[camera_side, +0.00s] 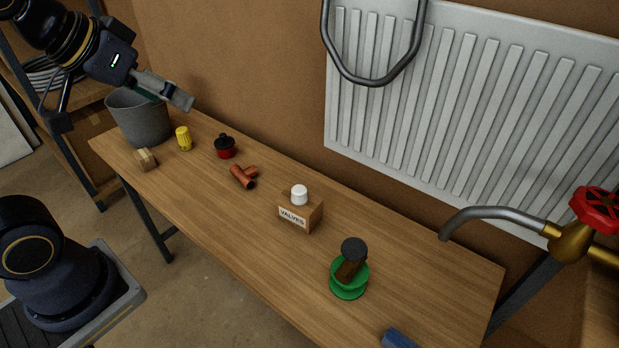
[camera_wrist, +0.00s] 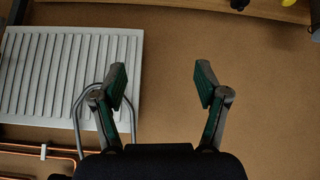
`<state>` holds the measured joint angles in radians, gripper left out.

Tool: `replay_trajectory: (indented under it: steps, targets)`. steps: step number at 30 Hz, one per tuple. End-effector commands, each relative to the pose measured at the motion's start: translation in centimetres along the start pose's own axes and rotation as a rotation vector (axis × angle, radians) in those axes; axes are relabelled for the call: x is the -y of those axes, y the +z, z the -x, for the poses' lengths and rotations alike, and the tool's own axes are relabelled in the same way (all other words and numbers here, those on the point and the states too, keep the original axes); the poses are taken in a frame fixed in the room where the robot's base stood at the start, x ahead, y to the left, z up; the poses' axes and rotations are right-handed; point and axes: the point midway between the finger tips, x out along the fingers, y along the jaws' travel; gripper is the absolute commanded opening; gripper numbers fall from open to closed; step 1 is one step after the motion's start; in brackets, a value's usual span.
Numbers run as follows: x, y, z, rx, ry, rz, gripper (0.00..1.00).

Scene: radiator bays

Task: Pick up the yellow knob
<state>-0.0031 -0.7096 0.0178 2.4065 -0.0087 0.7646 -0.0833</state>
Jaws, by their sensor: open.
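The yellow knob (camera_side: 183,138) stands on the wooden bench near its left end, just right of the grey bucket. My gripper (camera_side: 174,93) is above the bucket's rim, higher than the knob and apart from it. In the wrist view my gripper (camera_wrist: 160,87) is open and empty, its two fingers spread wide against the brown wall. A yellow piece (camera_wrist: 288,2) is cut by the top edge of the wrist view; it looks like the knob, but too little shows to be sure.
The grey bucket (camera_side: 140,118) stands left of the knob. A wooden piece (camera_side: 145,159) and a red-black knob (camera_side: 225,147) are near it. Copper fittings (camera_side: 243,176), a VALVES box (camera_side: 300,211) and a green piece (camera_side: 348,279) lie further right. The radiator (camera_side: 470,95) is behind.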

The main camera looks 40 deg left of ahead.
Motion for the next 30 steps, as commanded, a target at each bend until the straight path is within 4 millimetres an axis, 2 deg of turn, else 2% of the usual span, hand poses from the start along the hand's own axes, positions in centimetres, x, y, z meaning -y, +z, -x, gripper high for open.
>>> replay_trajectory:
  steps: [1,5,6,8,9,11,13,15,17,18,21,24,27,30]
  targets:
    - [0.6,-2.6,-0.5,-0.028,-0.008,0.052,0.74]
    - [3.6,-8.9,-3.0,-0.091,-0.05,0.195,0.74]
    - [5.0,-10.6,-4.1,-0.105,-0.071,0.242,0.74]
    - [7.5,-12.9,-6.1,-0.119,-0.109,0.308,0.74]
    - [9.5,-14.2,-7.5,-0.127,-0.138,0.353,0.74]
    - [12.8,-15.7,-10.1,-0.134,-0.188,0.415,0.74]
    - [17.0,-16.4,-13.2,-0.132,-0.251,0.479,0.74]
    - [21.4,-16.3,-16.4,-0.122,-0.317,0.536,0.74]
    - [25.2,-15.2,-19.0,-0.102,-0.374,0.576,0.74]
    - [27.5,-14.2,-20.6,-0.085,-0.408,0.598,0.74]
    - [32.3,-10.8,-24.1,-0.025,-0.482,0.64,0.74]
    - [35.3,-7.1,-26.4,0.045,-0.531,0.67,0.74]
    - [36.7,-4.1,-27.6,0.098,-0.556,0.693,0.74]
    - [37.6,-2.8,-28.3,0.115,-0.565,0.705,0.74]
